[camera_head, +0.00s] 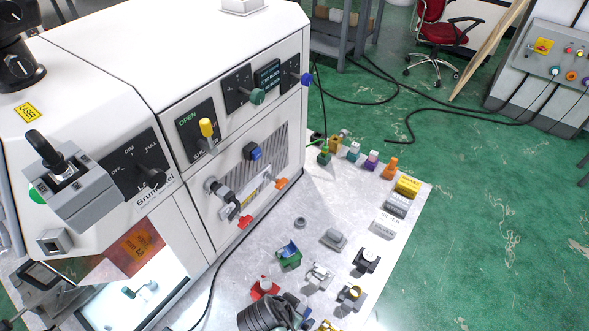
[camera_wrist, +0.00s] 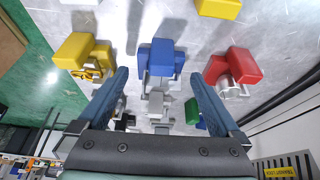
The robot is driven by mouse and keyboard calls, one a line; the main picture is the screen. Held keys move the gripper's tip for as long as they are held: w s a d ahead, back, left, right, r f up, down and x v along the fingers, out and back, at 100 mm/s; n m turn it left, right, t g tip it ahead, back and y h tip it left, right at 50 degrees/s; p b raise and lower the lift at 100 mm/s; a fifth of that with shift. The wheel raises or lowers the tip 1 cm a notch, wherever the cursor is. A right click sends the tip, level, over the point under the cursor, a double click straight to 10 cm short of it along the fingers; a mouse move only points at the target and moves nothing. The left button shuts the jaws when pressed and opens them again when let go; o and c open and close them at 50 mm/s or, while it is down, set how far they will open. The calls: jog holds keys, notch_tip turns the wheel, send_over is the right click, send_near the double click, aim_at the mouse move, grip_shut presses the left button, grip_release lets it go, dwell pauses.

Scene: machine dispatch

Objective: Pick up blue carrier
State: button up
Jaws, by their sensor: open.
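The blue carrier (camera_wrist: 161,57) is a blue block with a grey part, upside down in the wrist view, at upper centre. My gripper (camera_wrist: 158,76) is open, with one dark blue finger at each side of the carrier's grey part. The fingers show gaps on both sides and do not visibly touch it. The blue block lies around and just beyond the fingertip line. In the head view my dark wrist hides most of this spot at the bottom; a small blue patch there could be the carrier or a finger.
A yellow carrier (camera_wrist: 82,52) stands left of the blue one and a red carrier (camera_wrist: 232,68) right of it, both near the fingers. Another yellow block (camera_wrist: 218,8) is at the top. A green carrier (camera_head: 289,255) and grey fixtures (camera_head: 334,239) stand on the table beside the white machine (camera_head: 190,60).

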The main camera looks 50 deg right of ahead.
jog(key=shift+d+f, duration=0.25)
jog(key=shift+f, duration=0.35)
jog(key=shift+c, duration=0.2)
jog(key=c, duration=1.2)
jog(key=shift+c, duration=0.9)
jog(key=shift+r, duration=0.15)
